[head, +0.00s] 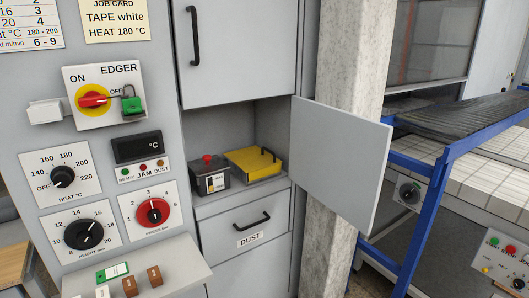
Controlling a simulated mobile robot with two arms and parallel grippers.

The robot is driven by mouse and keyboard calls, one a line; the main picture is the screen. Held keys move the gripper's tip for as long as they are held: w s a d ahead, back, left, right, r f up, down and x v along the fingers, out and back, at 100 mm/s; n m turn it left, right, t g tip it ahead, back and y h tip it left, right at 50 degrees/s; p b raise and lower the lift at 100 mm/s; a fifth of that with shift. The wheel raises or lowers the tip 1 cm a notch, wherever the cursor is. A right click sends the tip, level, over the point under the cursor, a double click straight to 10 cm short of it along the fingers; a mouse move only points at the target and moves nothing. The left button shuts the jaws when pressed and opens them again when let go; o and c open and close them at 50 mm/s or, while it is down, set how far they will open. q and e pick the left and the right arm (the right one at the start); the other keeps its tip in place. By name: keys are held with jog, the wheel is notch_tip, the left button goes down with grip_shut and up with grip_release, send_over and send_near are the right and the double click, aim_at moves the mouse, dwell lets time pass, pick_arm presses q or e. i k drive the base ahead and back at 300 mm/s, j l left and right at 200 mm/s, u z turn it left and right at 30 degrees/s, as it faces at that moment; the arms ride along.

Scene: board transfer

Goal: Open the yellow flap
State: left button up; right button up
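The yellow flap (244,164) lies flat, apparently shut, in an open recess of the grey machine. It has a black handle (268,154) on top near its right side. A grey box with a red knob (207,172) stands just left of the flap. The grey cabinet door (340,160) at the recess's right edge stands swung open. Neither of my grippers is in view.
A closed upper door (245,50) is above the recess, and a DUST drawer (246,225) is below it. The control panel with EDGER switch (93,100) and dials is left. A concrete pillar (340,60) and blue-framed conveyor (428,200) are right.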

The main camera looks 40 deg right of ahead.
aim_at(253, 160)
jog(key=l, duration=0.7)
jog(key=l+u, duration=0.15)
jog(key=l, duration=0.5)
jog(key=k+l, duration=0.1)
jog(key=l, duration=0.55)
jog(key=l+u, duration=0.1)
jog(key=l, duration=0.6)
jog(key=k+l, duration=0.15)
jog(key=l, duration=0.5)
jog(key=l+u, duration=0.15)
jog(key=l, duration=0.55)
jog(key=k, duration=0.05)
